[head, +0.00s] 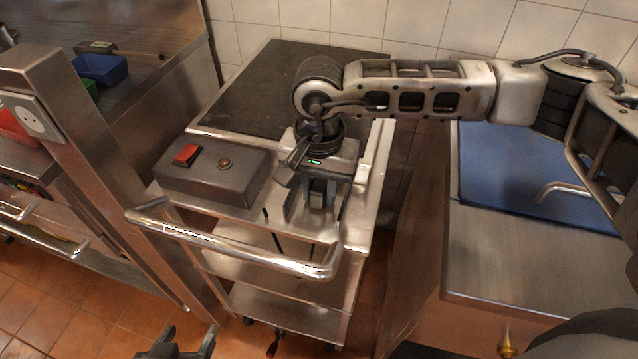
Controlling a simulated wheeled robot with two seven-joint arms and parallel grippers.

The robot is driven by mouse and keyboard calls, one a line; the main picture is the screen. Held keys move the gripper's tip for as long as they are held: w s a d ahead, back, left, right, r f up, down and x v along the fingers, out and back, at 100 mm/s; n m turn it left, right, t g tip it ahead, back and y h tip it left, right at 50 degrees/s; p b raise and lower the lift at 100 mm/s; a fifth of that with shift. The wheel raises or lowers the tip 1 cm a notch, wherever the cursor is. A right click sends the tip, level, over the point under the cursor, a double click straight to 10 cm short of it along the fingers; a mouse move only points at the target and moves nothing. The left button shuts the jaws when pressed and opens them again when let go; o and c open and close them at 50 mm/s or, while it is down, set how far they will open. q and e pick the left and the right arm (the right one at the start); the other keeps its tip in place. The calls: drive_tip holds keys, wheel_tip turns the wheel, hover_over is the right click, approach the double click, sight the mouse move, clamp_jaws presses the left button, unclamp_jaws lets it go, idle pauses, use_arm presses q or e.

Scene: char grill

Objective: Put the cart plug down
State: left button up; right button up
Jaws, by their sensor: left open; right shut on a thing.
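The steel cart (368,205) stands in the middle of the head view, with a dark griddle plate and a grey control box (212,172) on its top. My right gripper (317,193) reaches in from the right and points down over the cart's front right corner, beside the control box. It is shut on a small dark thing, probably the cart plug, which the gripper mostly hides. I cannot tell whether the plug touches the cart top. My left gripper (187,346) is open and empty at the bottom edge, low in front of the cart and partly cut off.
A wall socket (36,119) sits on the steel post at left. The cart's push handle (230,246) juts out in front. A counter with a blue board (510,180) stands at right. Blue and red bins (100,70) are at far left. Tiled floor shows at lower left.

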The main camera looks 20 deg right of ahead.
drive_tip(key=shift+f, duration=0.15)
drive_tip(key=shift+f, duration=0.15)
drive_tip(key=shift+f+b, duration=0.15)
drive_tip(key=shift+b, duration=0.25)
drive_tip(key=o, duration=1)
